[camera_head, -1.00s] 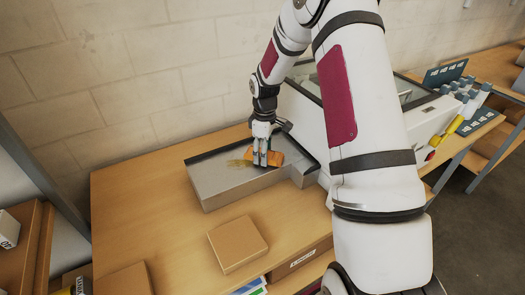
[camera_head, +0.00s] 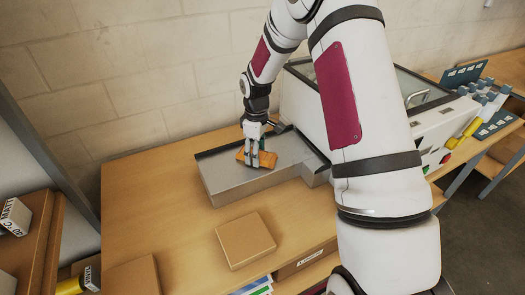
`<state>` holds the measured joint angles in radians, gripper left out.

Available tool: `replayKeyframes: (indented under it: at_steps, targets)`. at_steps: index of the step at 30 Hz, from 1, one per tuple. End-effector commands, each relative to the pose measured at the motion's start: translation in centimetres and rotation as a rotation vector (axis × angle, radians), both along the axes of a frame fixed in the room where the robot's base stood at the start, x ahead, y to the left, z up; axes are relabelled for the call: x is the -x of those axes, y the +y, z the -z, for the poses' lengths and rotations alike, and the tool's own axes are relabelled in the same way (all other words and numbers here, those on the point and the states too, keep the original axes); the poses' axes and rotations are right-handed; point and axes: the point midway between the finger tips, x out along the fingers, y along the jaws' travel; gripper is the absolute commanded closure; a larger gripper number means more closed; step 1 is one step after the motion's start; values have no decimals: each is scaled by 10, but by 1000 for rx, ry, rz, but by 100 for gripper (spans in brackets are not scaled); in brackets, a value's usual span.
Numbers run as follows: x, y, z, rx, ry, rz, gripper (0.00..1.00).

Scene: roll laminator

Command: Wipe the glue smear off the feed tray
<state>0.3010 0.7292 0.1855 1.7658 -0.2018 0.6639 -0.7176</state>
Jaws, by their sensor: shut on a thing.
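The grey feed tray (camera_head: 222,172) lies on the wooden bench in front of the white laminator, with a dark rim along its back. My gripper (camera_head: 254,162) is shut on an orange sponge-like pad (camera_head: 267,160), low over the tray's middle. The pad appears to rest on the tray surface, but contact is hard to confirm at this size. No glue smear shows on the visible tray surface; the area under the pad and fingers is hidden.
The laminator (camera_head: 308,100) stands to the right, partly hidden by my arm. A flat cardboard box (camera_head: 245,240) sits on the bench (camera_head: 150,205) in front of the tray. The bench left of the tray is clear. A shelf with boxes (camera_head: 35,235) stands at far left.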

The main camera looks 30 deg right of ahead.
Motion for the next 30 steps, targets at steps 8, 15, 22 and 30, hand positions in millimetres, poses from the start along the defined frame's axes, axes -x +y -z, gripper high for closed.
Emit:
replayKeyframes:
  at_steps: [8, 15, 22, 30]
  targets:
    - [-3, 16, 3, -2, 3, -1, 68]
    - [-6, 30, 3, -4, 5, -4, 68]
    - [-10, 48, 3, -4, 5, -5, 68]
    - [-12, 56, 1, -3, 4, -3, 68]
